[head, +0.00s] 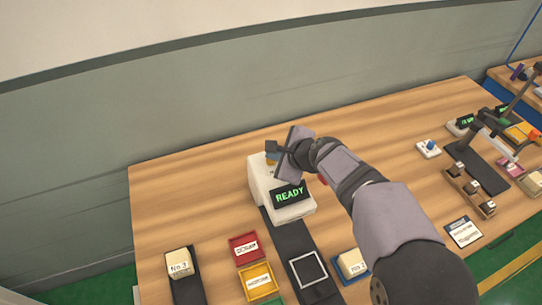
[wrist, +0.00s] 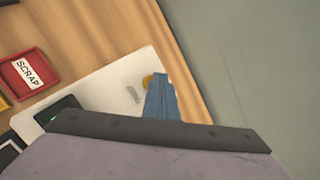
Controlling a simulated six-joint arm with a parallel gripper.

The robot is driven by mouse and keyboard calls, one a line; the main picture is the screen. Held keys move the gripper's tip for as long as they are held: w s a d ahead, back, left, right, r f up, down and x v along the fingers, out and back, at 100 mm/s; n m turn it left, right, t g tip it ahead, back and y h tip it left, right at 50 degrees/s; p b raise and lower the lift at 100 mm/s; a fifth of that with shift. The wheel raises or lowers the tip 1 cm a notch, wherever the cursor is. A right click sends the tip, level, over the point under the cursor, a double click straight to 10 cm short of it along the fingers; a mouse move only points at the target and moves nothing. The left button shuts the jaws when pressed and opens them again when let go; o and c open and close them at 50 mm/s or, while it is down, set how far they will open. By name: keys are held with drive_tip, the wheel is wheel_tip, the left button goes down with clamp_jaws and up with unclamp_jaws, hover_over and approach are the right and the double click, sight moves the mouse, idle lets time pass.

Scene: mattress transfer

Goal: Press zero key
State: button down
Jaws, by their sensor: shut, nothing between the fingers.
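A white weighing machine (head: 261,182) with a dark display (head: 289,194) reading READY in green stands on the wooden table. It also shows in the wrist view (wrist: 112,92). My gripper (head: 272,158) is over the back part of the machine's top, and its blue fingers (wrist: 160,98) are shut and empty. A small orange-yellow key (wrist: 148,80) shows right beside the fingertips and is partly covered by them. I cannot read any label on it, nor tell whether the fingers touch it. A small grey mark lies on the white top near it.
A red SCRAP tray (head: 243,249) and a yellow tray (head: 259,281) stand in front of the machine. A block marked No 3 (head: 179,262) sits at the left, and a blue tray (head: 352,264) is at the right. More stations fill the right side.

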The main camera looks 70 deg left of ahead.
sight(274, 162)
drive_tip(key=shift+r+p, duration=0.7)
drive_tip(key=shift+r, duration=0.25)
wheel_tip(274, 162, up, 5)
drive_tip(key=p, duration=0.4)
drive_tip(key=shift+p, duration=0.4)
